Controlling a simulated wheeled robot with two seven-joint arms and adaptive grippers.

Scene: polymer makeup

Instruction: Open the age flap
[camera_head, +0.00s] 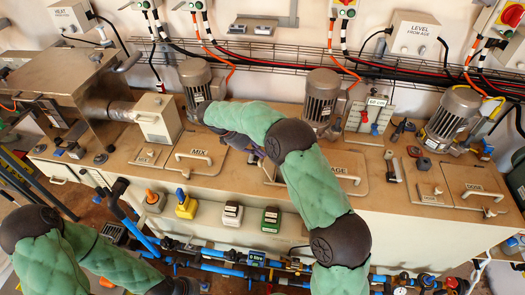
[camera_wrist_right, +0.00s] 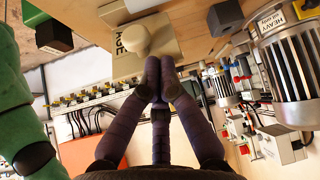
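The age flap (camera_head: 355,187) is a beige lid flush in the top of the long bench, with an "AGE" label and a pale handle. My right arm covers its left part in the head view. In the right wrist view the flap (camera_wrist_right: 178,50) and its rounded pale handle (camera_wrist_right: 133,39) show just beyond the fingertips. My right gripper (camera_wrist_right: 160,72) has its two dark purple fingers together, beside the handle; whether they touch it cannot be told. In the head view, my right gripper (camera_head: 256,152) is mostly hidden behind my arm. My left arm is at the lower left, its fingers out of frame.
The mix flap (camera_head: 197,163) is to the left and the dose flap (camera_head: 474,194) to the right. Grey motors (camera_head: 320,97) stand along the back of the bench. A small switch panel (camera_head: 369,116) stands behind the age flap. Blue pipes run below the bench front.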

